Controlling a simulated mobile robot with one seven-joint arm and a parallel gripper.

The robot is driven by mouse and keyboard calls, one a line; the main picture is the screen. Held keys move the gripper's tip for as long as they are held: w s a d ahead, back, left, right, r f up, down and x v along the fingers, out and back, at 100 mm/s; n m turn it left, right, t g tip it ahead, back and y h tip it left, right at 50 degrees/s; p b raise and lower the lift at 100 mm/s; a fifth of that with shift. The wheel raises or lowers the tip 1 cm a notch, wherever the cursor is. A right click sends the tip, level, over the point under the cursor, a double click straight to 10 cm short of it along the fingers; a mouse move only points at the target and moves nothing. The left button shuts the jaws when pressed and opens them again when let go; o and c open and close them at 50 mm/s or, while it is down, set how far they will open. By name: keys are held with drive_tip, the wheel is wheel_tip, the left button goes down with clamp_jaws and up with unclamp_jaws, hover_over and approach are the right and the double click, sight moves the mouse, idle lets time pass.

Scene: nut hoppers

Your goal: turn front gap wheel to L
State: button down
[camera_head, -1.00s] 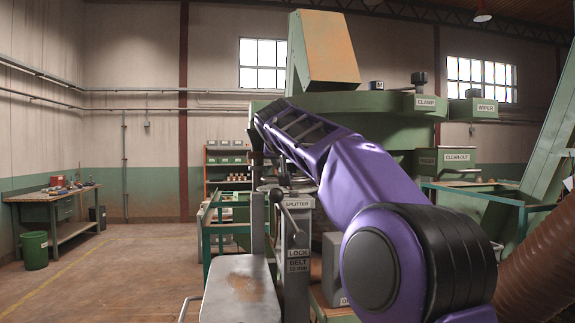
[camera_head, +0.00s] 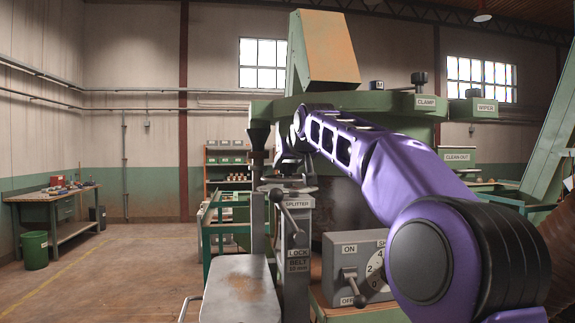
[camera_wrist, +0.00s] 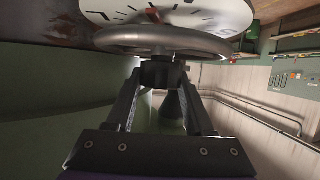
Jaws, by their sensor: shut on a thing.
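In the wrist view, a grey metal hand wheel (camera_wrist: 124,40) lies across the top of the picture. A white dial (camera_wrist: 215,14) with black marks and a red mark sits just beyond it. No L mark is readable on the dial.
In the head view, a grey control box (camera_head: 345,254) with an ON/OFF lever stands below my arm. The splitter post (camera_head: 297,240) with its lever is left of it, behind a bare metal plate (camera_head: 241,290). Open floor lies to the left, before a workbench (camera_head: 57,193).

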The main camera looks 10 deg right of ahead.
drive_tip(key=shift+n+g+y, duration=0.3)
drive_tip(key=shift+n+y, duration=0.9)
drive_tip(key=shift+y, duration=0.2)
drive_tip(key=shift+c, duration=1.4)
unclamp_jaws()
